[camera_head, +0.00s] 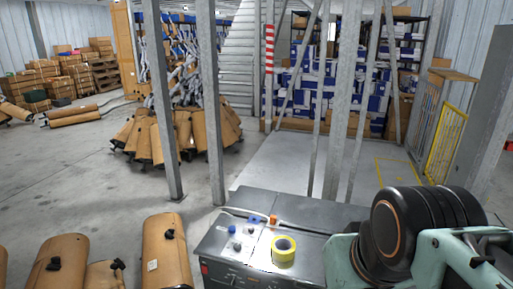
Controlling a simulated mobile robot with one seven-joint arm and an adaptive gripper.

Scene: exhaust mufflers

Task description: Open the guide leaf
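No part that I can surely name as the guide leaf shows. A yellow-framed mesh panel (445,146) stands upright at the right, beside a grey cabinet; I cannot tell whether it is a hinged leaf. My gripper is not in view. Only links of my arm, teal with a black joint, show at the lower right, in front of part of a grey metal bench.
The grey bench (222,244) bears a yellow tape roll (284,249), blue knobs and an orange fitting. Steel posts (210,100) rise behind it. Brown mufflers (165,252) lie at the lower left, with more piled behind.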

